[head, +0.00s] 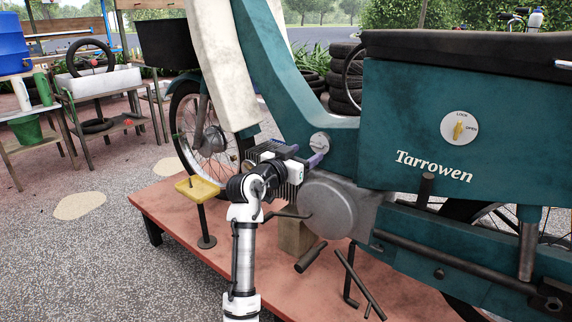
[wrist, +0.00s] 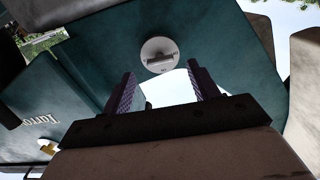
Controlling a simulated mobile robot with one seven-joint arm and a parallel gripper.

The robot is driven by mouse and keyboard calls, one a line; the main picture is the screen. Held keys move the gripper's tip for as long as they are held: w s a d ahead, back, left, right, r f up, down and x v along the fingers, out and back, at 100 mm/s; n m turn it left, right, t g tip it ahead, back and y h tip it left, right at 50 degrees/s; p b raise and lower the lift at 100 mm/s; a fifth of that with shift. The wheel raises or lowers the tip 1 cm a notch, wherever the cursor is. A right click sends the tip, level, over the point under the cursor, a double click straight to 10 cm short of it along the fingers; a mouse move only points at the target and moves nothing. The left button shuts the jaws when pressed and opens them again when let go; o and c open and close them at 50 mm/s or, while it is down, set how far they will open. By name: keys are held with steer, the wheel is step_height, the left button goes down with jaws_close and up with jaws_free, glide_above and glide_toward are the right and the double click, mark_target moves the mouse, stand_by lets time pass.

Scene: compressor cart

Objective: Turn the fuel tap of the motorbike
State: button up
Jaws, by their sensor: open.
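The fuel tap (head: 320,141) is a small pale round plate with a short grey lever, low on the teal frame of the motorbike (head: 281,80). In the wrist view the tap (wrist: 158,54) faces me, its lever (wrist: 160,59) lying nearly level across the plate. My gripper (head: 319,154) is open and empty, close to the tap in the head view. In the wrist view its two purple-lined fingers (wrist: 161,80) stand apart, with the tap beyond and between their tips. No contact shows. In the head view the fingers partly cover the tap's lower side.
A yellow-handled LOCK/OPEN dial (head: 460,128) sits on the teal side box (head: 405,95). The ribbed engine and round grey cover (head: 328,206) are just below my gripper. A yellow-topped stand (head: 198,188) is on the red platform (head: 160,212). A bench stands at left.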

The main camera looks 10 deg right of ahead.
steer(key=v, duration=0.9)
steer(key=shift+s+a, duration=0.25)
steer(key=shift+a, duration=0.05)
steer(key=shift+a, duration=0.1)
